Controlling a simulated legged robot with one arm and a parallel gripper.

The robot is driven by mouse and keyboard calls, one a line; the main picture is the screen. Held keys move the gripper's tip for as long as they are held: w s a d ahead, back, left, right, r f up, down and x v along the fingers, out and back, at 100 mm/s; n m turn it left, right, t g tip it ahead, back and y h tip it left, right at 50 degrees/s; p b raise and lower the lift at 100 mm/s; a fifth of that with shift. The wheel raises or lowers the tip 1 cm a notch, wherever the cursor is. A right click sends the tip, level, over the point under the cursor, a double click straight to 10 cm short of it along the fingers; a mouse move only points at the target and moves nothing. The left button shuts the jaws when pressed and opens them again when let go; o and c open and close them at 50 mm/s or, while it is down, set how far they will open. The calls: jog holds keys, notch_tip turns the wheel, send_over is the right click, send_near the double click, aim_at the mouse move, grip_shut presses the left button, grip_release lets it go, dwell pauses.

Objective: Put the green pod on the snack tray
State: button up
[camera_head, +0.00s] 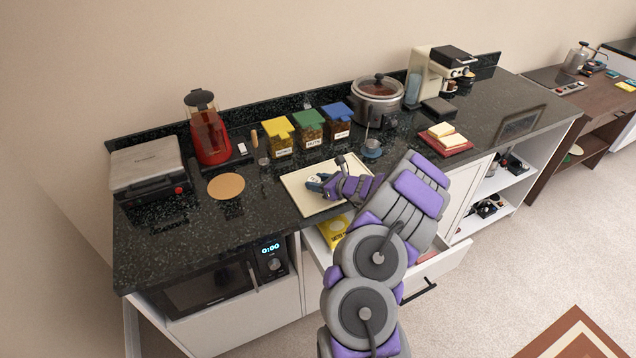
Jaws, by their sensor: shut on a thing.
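My gripper (317,184) is low over a flat cream tray (298,195) on the dark counter. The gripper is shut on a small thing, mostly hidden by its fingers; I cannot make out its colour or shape. I cannot tell whether it touches the tray. No green pod shows clearly elsewhere. The cream tray looks like the snack tray, and my arm covers its right part. A small dark item (341,160) is near the tray's back edge.
An open drawer below the tray holds a yellow packet (334,230). A round cork mat (226,186) lies left; a red tray (462,148) with bread lies right.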

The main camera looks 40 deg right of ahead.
jog(key=o, duration=1.3)
jog(key=shift+d+f, duration=0.15)
jog(key=shift+d, duration=0.1)
jog(key=shift+a, duration=0.1)
